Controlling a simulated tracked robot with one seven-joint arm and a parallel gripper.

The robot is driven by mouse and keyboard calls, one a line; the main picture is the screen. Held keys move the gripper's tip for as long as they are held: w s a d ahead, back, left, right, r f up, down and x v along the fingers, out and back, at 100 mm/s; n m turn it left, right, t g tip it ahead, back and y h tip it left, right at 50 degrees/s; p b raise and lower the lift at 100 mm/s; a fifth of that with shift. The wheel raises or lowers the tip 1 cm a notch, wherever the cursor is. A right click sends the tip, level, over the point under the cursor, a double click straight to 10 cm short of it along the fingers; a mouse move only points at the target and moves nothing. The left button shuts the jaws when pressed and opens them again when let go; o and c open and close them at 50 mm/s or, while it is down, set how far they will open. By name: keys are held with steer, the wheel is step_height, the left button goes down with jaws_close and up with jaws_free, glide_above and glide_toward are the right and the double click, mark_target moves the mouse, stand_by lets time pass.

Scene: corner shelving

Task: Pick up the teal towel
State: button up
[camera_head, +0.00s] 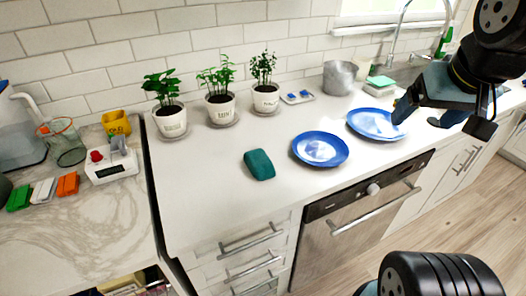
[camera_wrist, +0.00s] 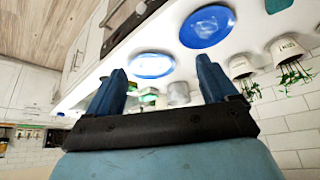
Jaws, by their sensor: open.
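The teal towel (camera_head: 259,164) lies folded on the white counter in the head view, left of the two blue plates. In the wrist view, a dark teal piece that looks like the towel (camera_wrist: 278,5) is cut off by the top edge. My gripper (camera_head: 416,114) is at the right of the head view, over the area by the right-hand plate and well apart from the towel. In the wrist view my gripper (camera_wrist: 162,70) has its two blue fingers spread wide, with nothing held between them.
Two blue plates, the nearer one (camera_head: 320,148) and the farther one (camera_head: 374,123), lie between towel and gripper. Three potted plants (camera_head: 221,108) stand along the tiled wall. A metal pot (camera_head: 340,78) stands behind the plates. The counter around the towel is clear.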

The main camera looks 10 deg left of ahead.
stand_by(0.4)
steer(key=shift+o, duration=0.5)
steer(key=n+g, duration=0.6)
glide_above(260, 158)
step_height(260, 158, down, 10)
step_height(260, 158, down, 13)
steer(key=shift+s+r, duration=0.1)
